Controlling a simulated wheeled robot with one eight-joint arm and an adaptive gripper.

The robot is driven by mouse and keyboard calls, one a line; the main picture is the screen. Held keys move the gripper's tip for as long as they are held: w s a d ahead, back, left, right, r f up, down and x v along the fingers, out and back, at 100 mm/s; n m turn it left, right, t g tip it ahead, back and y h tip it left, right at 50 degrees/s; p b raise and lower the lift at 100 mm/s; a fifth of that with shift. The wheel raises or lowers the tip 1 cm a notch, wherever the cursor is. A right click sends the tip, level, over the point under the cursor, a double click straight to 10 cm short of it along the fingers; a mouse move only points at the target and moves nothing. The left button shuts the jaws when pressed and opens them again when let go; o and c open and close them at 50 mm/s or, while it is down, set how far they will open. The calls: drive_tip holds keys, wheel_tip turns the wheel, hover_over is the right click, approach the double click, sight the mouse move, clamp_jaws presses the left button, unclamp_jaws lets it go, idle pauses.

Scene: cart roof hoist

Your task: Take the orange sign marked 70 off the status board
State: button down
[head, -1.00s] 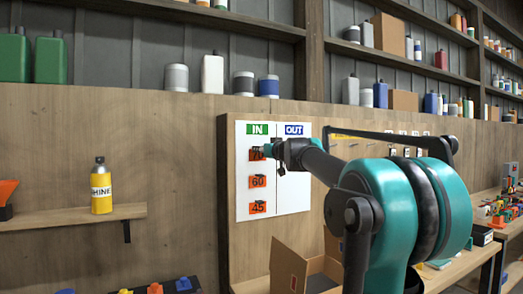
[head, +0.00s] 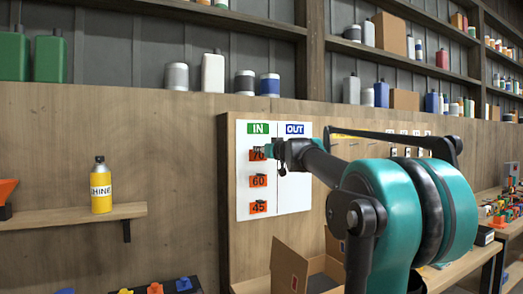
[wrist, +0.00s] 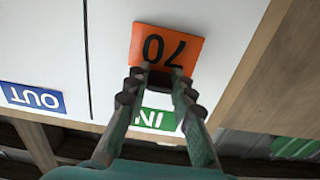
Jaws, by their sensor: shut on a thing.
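The white status board (head: 292,198) has a green IN label (head: 258,128) and a blue OUT label (head: 295,129). The orange sign marked 70 (head: 255,154) is at the top of the IN column, partly hidden by my gripper (head: 266,150).
An open cardboard box (head: 290,265) stands below the board. A yellow bottle (head: 101,187) stands on a small shelf (head: 70,217) at left. My arm covers the area right of the board. The OUT column is bare.

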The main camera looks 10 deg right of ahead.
drive_tip(key=shift+v, duration=1.3)
idle(0.7)
drive_tip(key=shift+v, duration=2.9)
